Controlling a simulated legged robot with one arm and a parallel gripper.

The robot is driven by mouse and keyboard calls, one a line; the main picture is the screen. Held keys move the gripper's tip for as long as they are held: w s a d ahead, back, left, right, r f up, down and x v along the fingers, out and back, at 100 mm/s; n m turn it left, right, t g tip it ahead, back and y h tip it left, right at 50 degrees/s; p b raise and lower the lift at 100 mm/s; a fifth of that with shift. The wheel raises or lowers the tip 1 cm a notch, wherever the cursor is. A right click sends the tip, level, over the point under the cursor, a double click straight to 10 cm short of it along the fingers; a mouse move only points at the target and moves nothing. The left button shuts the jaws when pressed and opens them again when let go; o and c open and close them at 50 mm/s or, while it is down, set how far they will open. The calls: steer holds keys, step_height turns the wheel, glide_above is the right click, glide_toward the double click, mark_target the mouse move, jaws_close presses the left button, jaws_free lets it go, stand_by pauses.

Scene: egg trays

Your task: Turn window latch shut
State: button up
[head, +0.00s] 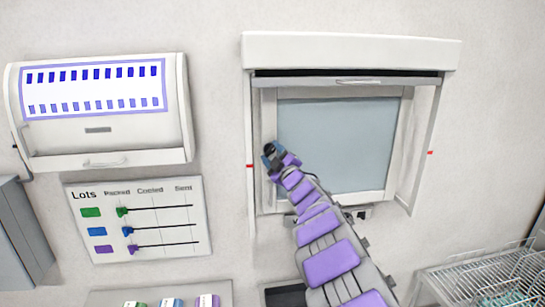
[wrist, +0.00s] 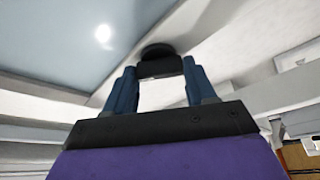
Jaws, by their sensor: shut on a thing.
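The window (head: 345,140) has a pale blue-grey pane in a white frame on the wall, right of centre in the head view. The window latch (wrist: 158,65) shows as a dark piece with a rounded end, between my fingertips in the wrist view. In the head view it is a small dark shape (head: 269,147) at the window frame's left side. My gripper (head: 274,157) reaches up to it there, and its two blue fingers (wrist: 160,85) are shut on it. My gripper hides part of the latch, so I cannot tell its exact angle.
A white shutter housing (head: 350,50) sits above the window, with side rails marked in red. A white cabinet (head: 97,150) and a "Lots" slider board (head: 90,190) hang on the left wall. A wire rack (head: 490,280) stands at lower right. My arm crosses the window's lower part.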

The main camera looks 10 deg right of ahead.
steer(key=n+g+p, duration=0.1)
steer(key=n, duration=0.3)
steer(key=shift+r+y, duration=0.1)
steer(key=shift+y, duration=0.2)
steer(key=shift+n+g+p, duration=0.85)
steer(key=shift+n+g, duration=0.15)
steer(key=shift+n, duration=0.9)
steer(key=shift+f, duration=0.2)
steer(key=o, duration=1)
steer(key=shift+w, duration=0.1)
steer(key=shift+o, duration=0.2)
steer(key=shift+a+r, duration=0.1)
steer(key=shift+s, duration=0.2)
steer(key=b+v, duration=0.2)
steer(key=v, duration=1.5)
steer(key=shift+b, duration=0.3)
